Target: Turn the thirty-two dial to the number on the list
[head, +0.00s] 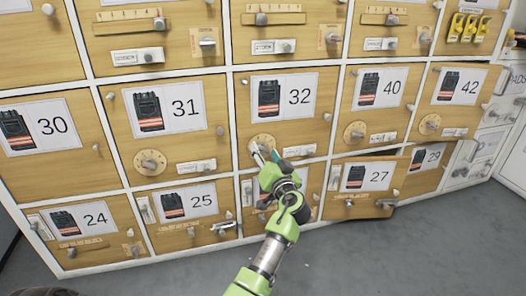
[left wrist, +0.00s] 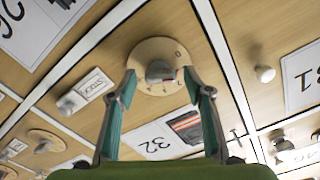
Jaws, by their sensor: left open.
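The thirty-two dial (head: 262,140) is a round wooden disc with a grey knob, low on the left of the door labelled 32 (head: 283,97). In the left wrist view the dial (left wrist: 158,52) shows a few small dark marks, too small to read surely, and its grey knob (left wrist: 160,71) at the middle. My left gripper (head: 265,151) is at the dial, partly covering it in the head view. In the left wrist view its teal fingers (left wrist: 163,84) are open, one each side of the knob, with gaps visible. My right gripper is not in view. I cannot make out a list.
A slider labelled STOCK (left wrist: 85,90) sits beside the dial. Similar dials are on the 31 door (head: 150,162), the 40 door and the 42 door. The 27 door (head: 366,186) stands ajar, jutting out right of my arm. Grey floor (head: 400,255) is clear.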

